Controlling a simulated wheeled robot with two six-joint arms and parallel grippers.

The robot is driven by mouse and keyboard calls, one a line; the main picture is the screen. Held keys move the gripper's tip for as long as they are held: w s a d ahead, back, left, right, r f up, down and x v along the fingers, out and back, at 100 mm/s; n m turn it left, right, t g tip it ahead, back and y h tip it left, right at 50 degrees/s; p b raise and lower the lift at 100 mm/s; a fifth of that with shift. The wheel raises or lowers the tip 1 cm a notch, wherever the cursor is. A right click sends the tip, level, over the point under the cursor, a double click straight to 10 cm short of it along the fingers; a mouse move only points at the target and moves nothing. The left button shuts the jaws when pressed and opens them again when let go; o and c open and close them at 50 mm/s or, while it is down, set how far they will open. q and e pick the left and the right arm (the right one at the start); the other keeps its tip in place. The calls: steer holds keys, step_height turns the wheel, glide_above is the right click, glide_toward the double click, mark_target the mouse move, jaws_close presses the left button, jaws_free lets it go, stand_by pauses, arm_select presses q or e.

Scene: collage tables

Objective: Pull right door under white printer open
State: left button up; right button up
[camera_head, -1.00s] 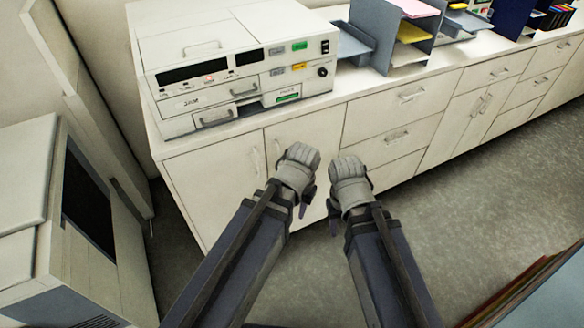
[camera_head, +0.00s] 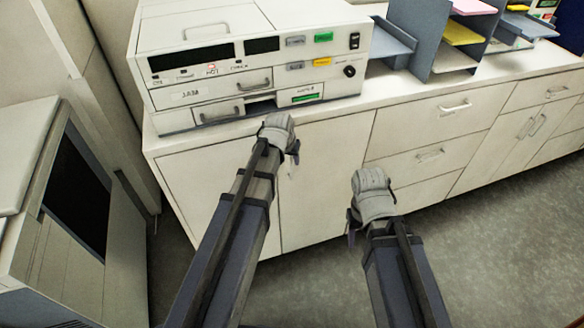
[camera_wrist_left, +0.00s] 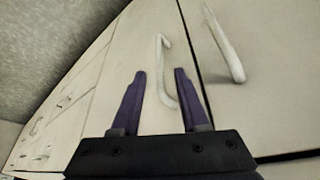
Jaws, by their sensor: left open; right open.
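The white printer (camera_head: 215,75) stands on the left end of the white cabinet's counter. Below it are the left door (camera_head: 200,185) and the right door (camera_head: 325,170), both looking shut. My left gripper (camera_head: 286,145) is in front of the right door near its handle, hiding that handle in the head view. In the left wrist view, the left gripper (camera_wrist_left: 161,78) is open, with the right door's curved handle (camera_wrist_left: 163,65) between its fingers. I cannot tell whether they touch. The left door's handle (camera_wrist_left: 226,48) is beside it across the gap. My right gripper (camera_head: 360,215) is open and empty before the drawers.
Drawers (camera_head: 430,152) and more doors continue to the right. Grey paper trays (camera_head: 440,45) stand on the counter. A pale machine with a dark panel (camera_head: 75,195) stands at the left. Grey floor (camera_head: 400,255) is clear in front of the cabinet.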

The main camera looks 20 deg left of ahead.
mark_target(291, 165)
arm_select(q)
steer(key=b+x, duration=0.6)
steer(key=x, duration=0.1)
steer(key=shift+f, duration=0.1)
steer(key=shift+c, duration=0.2)
jaws_close()
stand_by(1.1)
